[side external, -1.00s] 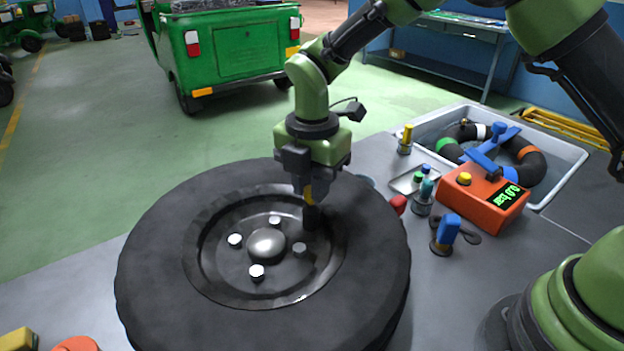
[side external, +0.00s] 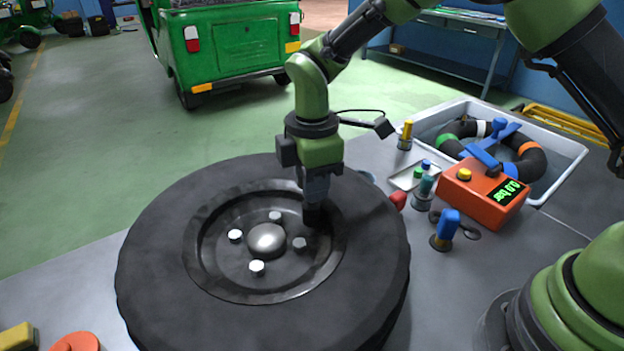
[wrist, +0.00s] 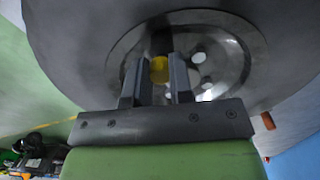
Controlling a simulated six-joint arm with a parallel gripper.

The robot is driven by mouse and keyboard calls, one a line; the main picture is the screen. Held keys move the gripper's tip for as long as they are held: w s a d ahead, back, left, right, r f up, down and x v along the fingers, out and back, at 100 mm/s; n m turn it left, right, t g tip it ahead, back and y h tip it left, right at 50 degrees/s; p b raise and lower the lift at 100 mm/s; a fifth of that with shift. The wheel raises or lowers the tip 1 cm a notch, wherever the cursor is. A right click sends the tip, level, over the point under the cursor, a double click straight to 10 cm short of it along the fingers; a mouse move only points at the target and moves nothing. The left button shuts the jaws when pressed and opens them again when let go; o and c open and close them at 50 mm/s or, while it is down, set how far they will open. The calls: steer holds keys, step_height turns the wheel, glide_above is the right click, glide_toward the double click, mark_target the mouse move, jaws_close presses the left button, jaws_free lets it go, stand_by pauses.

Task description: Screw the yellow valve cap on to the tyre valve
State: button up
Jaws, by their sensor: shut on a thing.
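The tyre (side external: 160,240) lies flat on the bench around a dark wheel rim with several silver nuts and a domed hub (side external: 267,240). My gripper (side external: 313,208) points down inside the rim, right of the hub. In the wrist view my gripper (wrist: 161,82) is shut on the yellow valve cap (wrist: 159,70). The cap sits between the two fingers, in front of a dark upright piece. That piece may be the valve, and I cannot tell whether the cap touches it. In the side view the fingers hide the cap and valve.
A red item (side external: 397,200) is close to the tyre's right edge.

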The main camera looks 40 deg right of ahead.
steer(key=m, duration=1)
steer(key=shift+w+m, duration=0.15)
steer(key=shift+m, duration=0.15)
steer(key=shift+d, duration=0.1)
steer(key=o, duration=0.5)
